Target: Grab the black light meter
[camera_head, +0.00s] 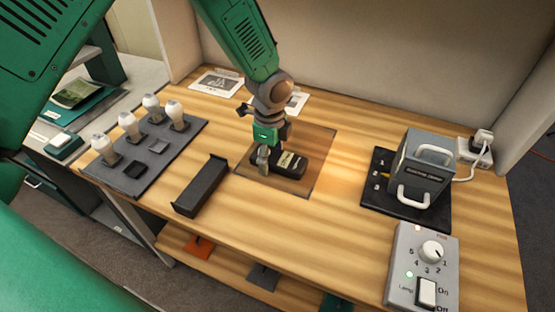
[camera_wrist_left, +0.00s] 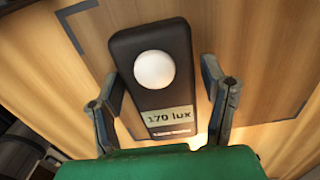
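The black light meter (camera_head: 291,164) lies flat on the wooden bench, inside a darker marked rectangle (camera_head: 319,150). In the left wrist view the meter (camera_wrist_left: 150,40) shows a white dome and a display reading "170 lux". My left gripper (camera_head: 272,157) points down at the meter from above. In the left wrist view the left gripper (camera_wrist_left: 161,70) is open, with one finger on each side of the meter. Gaps show between the fingers and the meter's sides. My right gripper is not in view.
A dark mat (camera_head: 190,133) with several bulbs is at left. A long black tray (camera_head: 202,187) lies in front of it. A grey box (camera_head: 420,170) on a black base and a control panel (camera_head: 421,268) stand at right. Bare wood lies between meter and panel.

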